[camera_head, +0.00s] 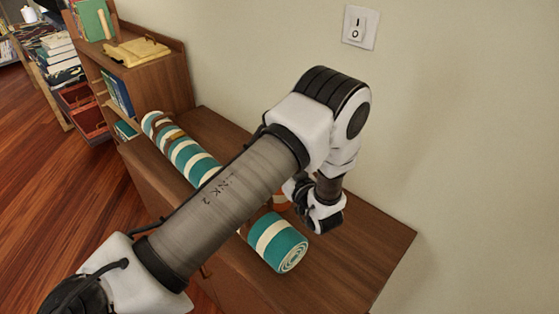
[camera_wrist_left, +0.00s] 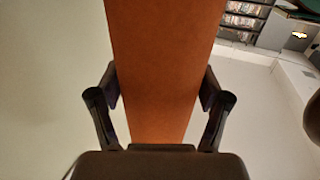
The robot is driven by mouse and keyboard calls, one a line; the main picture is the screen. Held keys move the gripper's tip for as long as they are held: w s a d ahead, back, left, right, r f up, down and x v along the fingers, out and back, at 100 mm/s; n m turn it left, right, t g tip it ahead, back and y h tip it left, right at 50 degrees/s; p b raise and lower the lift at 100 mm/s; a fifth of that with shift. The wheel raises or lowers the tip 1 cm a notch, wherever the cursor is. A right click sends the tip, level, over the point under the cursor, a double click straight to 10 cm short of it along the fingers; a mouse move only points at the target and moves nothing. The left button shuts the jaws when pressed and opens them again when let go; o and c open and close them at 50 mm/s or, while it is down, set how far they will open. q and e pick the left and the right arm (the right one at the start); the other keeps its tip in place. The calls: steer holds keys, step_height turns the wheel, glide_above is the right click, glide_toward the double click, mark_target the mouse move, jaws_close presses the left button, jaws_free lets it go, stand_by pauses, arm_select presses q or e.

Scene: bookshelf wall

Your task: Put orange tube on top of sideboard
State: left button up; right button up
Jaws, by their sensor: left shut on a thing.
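My left gripper (camera_wrist_left: 160,92) is shut on the orange tube (camera_wrist_left: 160,45), which runs up between the two fingers in the left wrist view. In the head view my left arm crosses over the brown wooden sideboard (camera_head: 372,238) and hides the fingers. A small orange patch (camera_head: 282,203) shows behind the arm, close above the sideboard; most of the tube is hidden there. I cannot tell whether it touches the top. My right gripper is in neither view.
A teal and cream striped roll (camera_head: 278,245) lies along the sideboard, its middle hidden by my arm. A wooden shelf unit (camera_head: 155,80) with a yellow item (camera_head: 136,51) and books stands at the left end. A wall with a switch (camera_head: 360,26) is behind. The right end is bare.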

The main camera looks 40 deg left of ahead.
arm_select(q)
steer(key=o, duration=1.3)
steer(key=shift+a+f, duration=0.1)
steer(key=p+v, duration=1.1)
steer(key=v, duration=0.1)
steer(key=shift+w, duration=0.1)
